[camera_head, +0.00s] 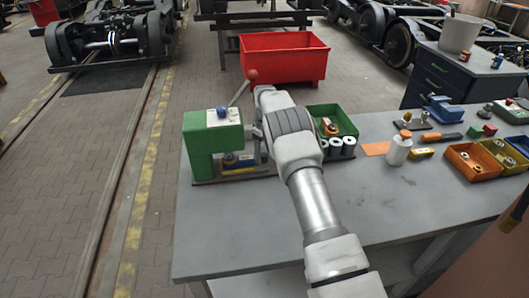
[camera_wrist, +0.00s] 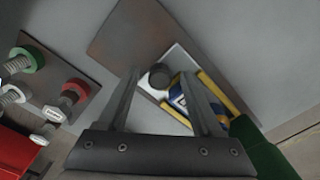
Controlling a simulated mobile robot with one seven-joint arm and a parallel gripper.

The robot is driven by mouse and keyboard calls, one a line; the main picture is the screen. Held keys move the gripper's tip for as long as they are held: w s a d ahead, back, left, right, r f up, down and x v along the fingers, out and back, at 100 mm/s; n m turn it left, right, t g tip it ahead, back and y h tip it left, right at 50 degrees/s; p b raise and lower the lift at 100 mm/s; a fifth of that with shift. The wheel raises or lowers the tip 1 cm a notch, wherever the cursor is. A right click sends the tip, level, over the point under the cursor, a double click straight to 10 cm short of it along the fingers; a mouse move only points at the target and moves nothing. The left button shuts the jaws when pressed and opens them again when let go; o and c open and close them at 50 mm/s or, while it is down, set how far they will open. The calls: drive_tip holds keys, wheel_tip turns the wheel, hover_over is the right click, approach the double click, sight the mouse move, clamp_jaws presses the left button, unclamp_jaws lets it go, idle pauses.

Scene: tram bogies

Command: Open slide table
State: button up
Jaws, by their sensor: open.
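The slide table (camera_wrist: 180,57) is a pale plate between yellow rails (camera_wrist: 222,93), low on the green press (camera_head: 196,146). A blue part (camera_wrist: 187,103) lies on it. The slide table's yellow edge (camera_head: 240,164) also shows in the head view, partly hidden by my arm. A dark round knob (camera_wrist: 159,74) stands at the slide's near end. My gripper (camera_wrist: 160,76) is open, with one finger on each side of the knob in the picture. I cannot tell whether the fingers touch it. In the head view my arm hides the gripper's fingers.
A lever with a red ball (camera_head: 252,75) rises from the press. A plate with several ringed bolts (camera_wrist: 60,90) lies left in the wrist view. The front of the grey workbench (camera_head: 400,210) is clear.

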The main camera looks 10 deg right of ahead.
clamp_jaws()
idle(1.4)
